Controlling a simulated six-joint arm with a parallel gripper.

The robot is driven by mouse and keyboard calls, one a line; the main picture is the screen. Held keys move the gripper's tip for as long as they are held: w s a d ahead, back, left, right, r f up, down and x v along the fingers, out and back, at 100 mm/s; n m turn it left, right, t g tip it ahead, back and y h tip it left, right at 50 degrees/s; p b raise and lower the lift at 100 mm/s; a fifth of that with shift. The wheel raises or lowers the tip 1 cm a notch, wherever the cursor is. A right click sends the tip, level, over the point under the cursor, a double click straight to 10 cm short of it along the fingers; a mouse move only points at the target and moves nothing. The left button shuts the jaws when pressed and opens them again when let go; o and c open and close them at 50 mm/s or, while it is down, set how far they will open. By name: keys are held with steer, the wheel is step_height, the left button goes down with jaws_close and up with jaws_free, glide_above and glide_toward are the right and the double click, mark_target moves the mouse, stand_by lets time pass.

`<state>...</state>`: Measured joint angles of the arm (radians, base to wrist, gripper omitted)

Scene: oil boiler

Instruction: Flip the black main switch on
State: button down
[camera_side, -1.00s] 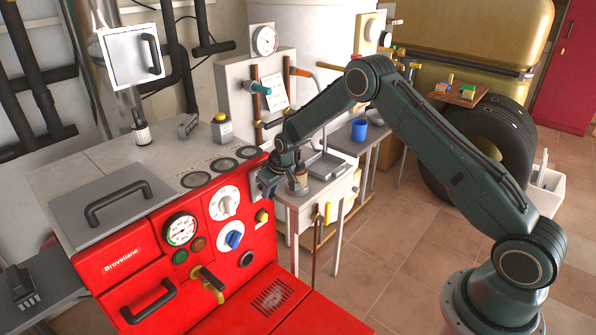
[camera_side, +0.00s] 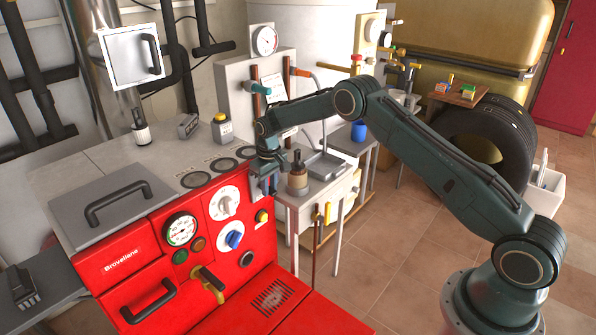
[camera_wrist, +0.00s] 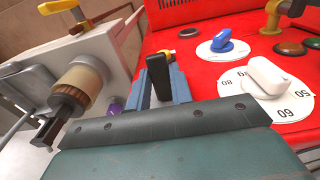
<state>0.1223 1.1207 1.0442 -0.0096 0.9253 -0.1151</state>
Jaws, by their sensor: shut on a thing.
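The red boiler panel (camera_side: 215,262) stands at the left in the side view. My gripper (camera_side: 265,188) is at its upper right edge, pointing down, above the small yellow knob (camera_side: 262,216). In the wrist view, my gripper's blue-grey fingers (camera_wrist: 160,86) are shut on the black switch (camera_wrist: 158,76), a lever standing between them at the panel's edge. The switch is hidden behind my gripper in the side view. Whether it is on or off cannot be told.
A blue knob (camera_side: 235,239) and a white dial (camera_side: 224,203) are on the panel left of my gripper. A yellow-topped box (camera_side: 222,128) is on the boiler top.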

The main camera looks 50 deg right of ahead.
mark_target(270, 189)
steer(key=shift+w+r, duration=0.1)
stand_by(0.4)
steer(key=c, duration=1.2)
jaws_free()
steer(key=shift+c, duration=0.2)
steer(key=shift+r, duration=0.1)
step_height(270, 189, up, 14)
steer(key=shift+f, duration=0.2)
